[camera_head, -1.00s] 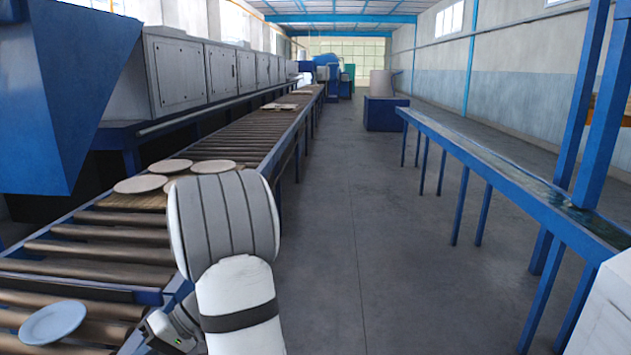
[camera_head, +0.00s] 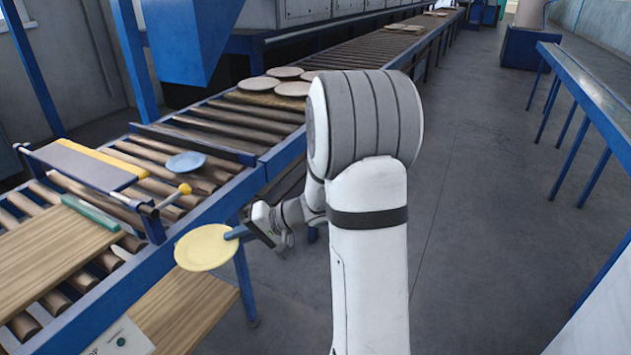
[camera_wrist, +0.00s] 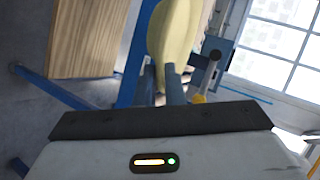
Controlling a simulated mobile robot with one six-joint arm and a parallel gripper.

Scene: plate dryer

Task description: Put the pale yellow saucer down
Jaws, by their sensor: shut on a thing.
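The pale yellow saucer (camera_head: 206,247) is held out to the left of my gripper (camera_head: 238,233), beside the roller conveyor's near blue side rail in the head view. My gripper is shut on the saucer's edge. In the wrist view the saucer (camera_wrist: 172,40) stands between the two fingers (camera_wrist: 162,85), with its far part cut off by the top of the picture. It is in the air, above and beside a low wooden board (camera_head: 185,305).
A pale blue saucer (camera_head: 186,163) lies on the rollers. Several plates (camera_head: 292,89) sit on a board farther up the conveyor. The floor (camera_head: 470,200) at right is clear.

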